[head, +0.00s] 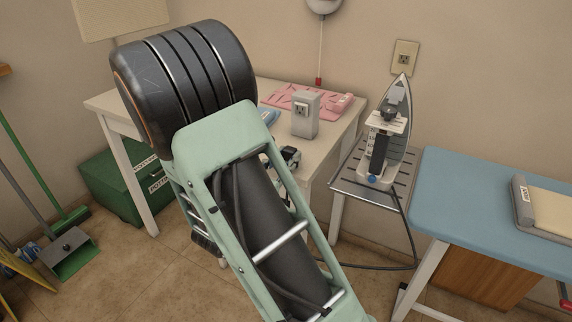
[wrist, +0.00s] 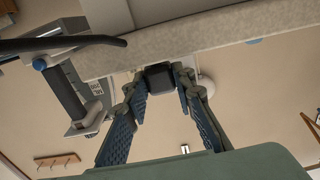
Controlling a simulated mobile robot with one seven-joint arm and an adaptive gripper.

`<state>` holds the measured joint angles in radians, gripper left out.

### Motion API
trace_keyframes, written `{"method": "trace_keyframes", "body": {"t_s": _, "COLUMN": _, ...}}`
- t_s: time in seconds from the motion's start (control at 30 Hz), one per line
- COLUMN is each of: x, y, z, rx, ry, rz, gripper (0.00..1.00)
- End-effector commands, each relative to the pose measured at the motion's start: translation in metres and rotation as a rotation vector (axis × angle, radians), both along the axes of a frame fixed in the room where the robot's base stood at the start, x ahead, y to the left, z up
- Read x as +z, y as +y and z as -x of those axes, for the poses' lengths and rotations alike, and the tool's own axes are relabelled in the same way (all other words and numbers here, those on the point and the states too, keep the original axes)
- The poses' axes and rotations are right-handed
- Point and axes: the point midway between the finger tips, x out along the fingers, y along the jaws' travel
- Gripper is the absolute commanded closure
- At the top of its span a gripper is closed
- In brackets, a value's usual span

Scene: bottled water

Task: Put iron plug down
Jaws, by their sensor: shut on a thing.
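The iron (head: 395,125) stands upright on a slatted metal rest at the right end of the white table, and part of it shows at the left of the wrist view (wrist: 75,95). Its dark cord (head: 405,230) drops to the floor and runs left behind my arm. My gripper (wrist: 160,90) is shut on a dark block, which looks like the iron plug (wrist: 158,77), between its fingertips. In the head view my arm hides most of the gripper, with a little of it showing near the table's front edge, and the plug cannot be made out there.
The white table (head: 345,135) holds a grey socket box (head: 305,115) and a pink mat (head: 290,101). A wall outlet (head: 404,57) is above the iron. A blue ironing board (head: 470,200) stands right; a green box (head: 115,185) and dustpan (head: 72,255) are left.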

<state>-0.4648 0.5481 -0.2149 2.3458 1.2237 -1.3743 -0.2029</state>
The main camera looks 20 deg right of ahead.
Motion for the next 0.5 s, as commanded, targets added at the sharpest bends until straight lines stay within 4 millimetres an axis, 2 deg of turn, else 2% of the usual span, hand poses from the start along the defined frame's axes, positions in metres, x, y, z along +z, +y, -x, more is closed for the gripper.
{"method": "trace_keyframes", "body": {"t_s": 0.23, "x": 0.0004, "y": 0.0001, "z": -0.0001, "rx": 0.0, "ry": -0.001, "rz": 0.0, "gripper": 1.0}}
{"method": "trace_keyframes", "body": {"t_s": 0.5, "x": -0.0087, "y": 0.0001, "z": 0.0, "rx": 0.0, "ry": -0.001, "rz": 0.0, "gripper": 1.0}}
